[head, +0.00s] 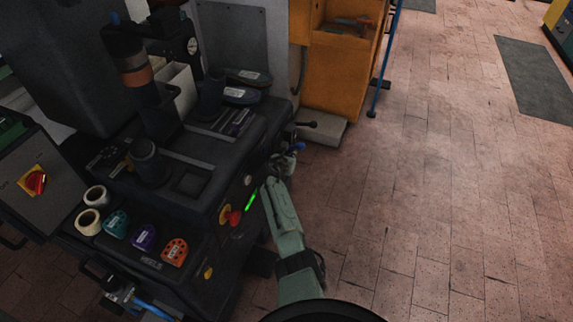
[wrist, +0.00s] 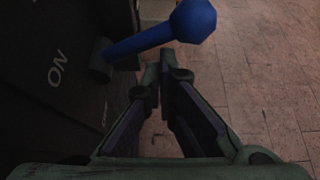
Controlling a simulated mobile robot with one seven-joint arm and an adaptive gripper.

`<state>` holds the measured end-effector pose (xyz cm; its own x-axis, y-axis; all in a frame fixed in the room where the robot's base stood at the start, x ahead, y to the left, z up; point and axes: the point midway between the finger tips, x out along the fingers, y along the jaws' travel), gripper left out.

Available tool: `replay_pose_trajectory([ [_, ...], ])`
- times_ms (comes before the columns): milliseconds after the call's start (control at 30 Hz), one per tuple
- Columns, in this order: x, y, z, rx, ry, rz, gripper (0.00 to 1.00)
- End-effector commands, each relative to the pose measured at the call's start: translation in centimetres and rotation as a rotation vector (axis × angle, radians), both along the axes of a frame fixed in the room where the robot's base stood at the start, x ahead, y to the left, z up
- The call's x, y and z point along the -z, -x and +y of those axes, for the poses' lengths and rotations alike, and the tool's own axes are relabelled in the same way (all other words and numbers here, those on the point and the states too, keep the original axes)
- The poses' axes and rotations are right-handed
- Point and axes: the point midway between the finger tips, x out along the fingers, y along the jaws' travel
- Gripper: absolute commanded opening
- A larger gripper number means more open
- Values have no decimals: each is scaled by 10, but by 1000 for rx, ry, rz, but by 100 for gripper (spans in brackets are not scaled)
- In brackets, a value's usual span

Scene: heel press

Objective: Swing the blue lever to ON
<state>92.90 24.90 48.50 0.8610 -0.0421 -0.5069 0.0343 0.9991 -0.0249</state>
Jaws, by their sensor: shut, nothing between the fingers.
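The blue lever (wrist: 145,41) sticks out from the side of a dark machine in the wrist view, with a round blue knob at its right end. Its pivot is at the dark panel. A white ON label (wrist: 57,68) is on the panel, left of the pivot. My gripper (wrist: 160,68) is shut and empty, its fingertips just below the lever in the picture; I cannot tell whether they touch it. In the head view a small blue part of the lever (head: 299,147) shows by my gripper (head: 284,163), at the machine's right side.
The dark heel press (head: 205,160) fills the left, with a red button (head: 235,217) on its near side. A black-knobbed handle (head: 308,125) sticks out beyond my gripper. An orange cabinet (head: 335,75) stands behind.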

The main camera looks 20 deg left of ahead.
Motion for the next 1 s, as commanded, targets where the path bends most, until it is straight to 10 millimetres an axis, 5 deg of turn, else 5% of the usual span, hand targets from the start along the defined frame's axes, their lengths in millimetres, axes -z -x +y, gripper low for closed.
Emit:
replay_pose_trajectory([
  [667, -1, 2, 0, 0, 0, 1, 0],
  [1000, -20, 36, 2, 1, -3, 1, 0],
])
